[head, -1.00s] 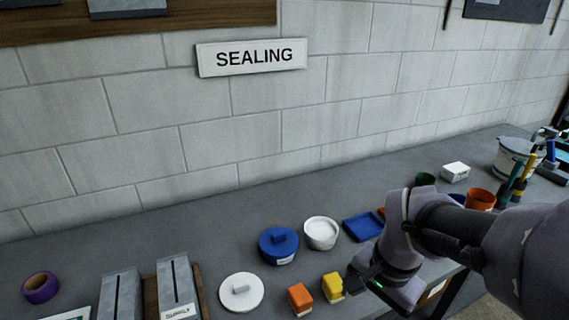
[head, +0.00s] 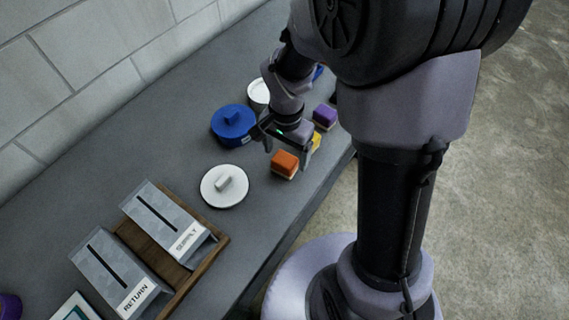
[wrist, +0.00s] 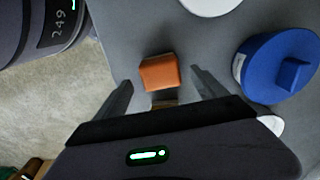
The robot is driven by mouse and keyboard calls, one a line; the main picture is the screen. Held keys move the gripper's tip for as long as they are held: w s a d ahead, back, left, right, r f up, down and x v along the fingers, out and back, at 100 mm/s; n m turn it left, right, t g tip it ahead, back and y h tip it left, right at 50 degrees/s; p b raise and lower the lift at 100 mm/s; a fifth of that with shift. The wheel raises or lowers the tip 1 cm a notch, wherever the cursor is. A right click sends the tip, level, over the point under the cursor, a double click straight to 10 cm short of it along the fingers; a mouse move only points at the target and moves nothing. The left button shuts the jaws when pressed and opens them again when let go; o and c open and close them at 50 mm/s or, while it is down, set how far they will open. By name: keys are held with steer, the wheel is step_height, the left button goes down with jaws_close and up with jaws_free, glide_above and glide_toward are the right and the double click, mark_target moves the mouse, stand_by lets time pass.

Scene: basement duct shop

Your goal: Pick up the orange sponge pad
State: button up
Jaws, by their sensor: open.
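The orange sponge pad (head: 285,162), a small block with a paler lower layer, sits on the grey bench near its front edge. It also shows in the wrist view (wrist: 159,72), between and slightly beyond the fingertips. My gripper (head: 288,152) points down over the bench beside the pad, fingers apart. In the wrist view my gripper (wrist: 161,80) is open and empty, one finger to each side of the pad with gaps. A yellow pad (head: 316,141) stands close by, partly hidden behind a finger.
A purple pad (head: 325,116) stands beyond the yellow one. A blue lidded pot (head: 233,125) and a white round lid (head: 224,186) with a knob are near. The SUPPLY and RETURN holders sit on a wooden base (head: 219,252). The bench edge drops to the floor.

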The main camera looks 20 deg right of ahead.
mark_target(285, 159)
step_height(285, 159, down, 5)
steer(key=shift+a+r+b, duration=0.1)
steer(key=shift+a+b, duration=0.05)
steer(key=shift+b, duration=1)
steer(key=shift+r, duration=0.1)
steer(key=c, duration=1.5)
step_height(285, 159, up, 4)
steer(key=p, duration=0.2)
steer(key=shift+r+p, duration=0.15)
steer(key=shift+p, duration=0.2)
steer(key=s+d, duration=0.3)
steer(key=d, duration=0.1)
steer(key=s+d+p, duration=0.1)
steer(key=s+d, duration=0.2)
steer(key=d, duration=0.1)
steer(key=s+d+p, duration=0.1)
steer(key=s+d, duration=0.3)
steer(key=shift+d+r, duration=0.3)
steer(key=shift+r, duration=0.05)
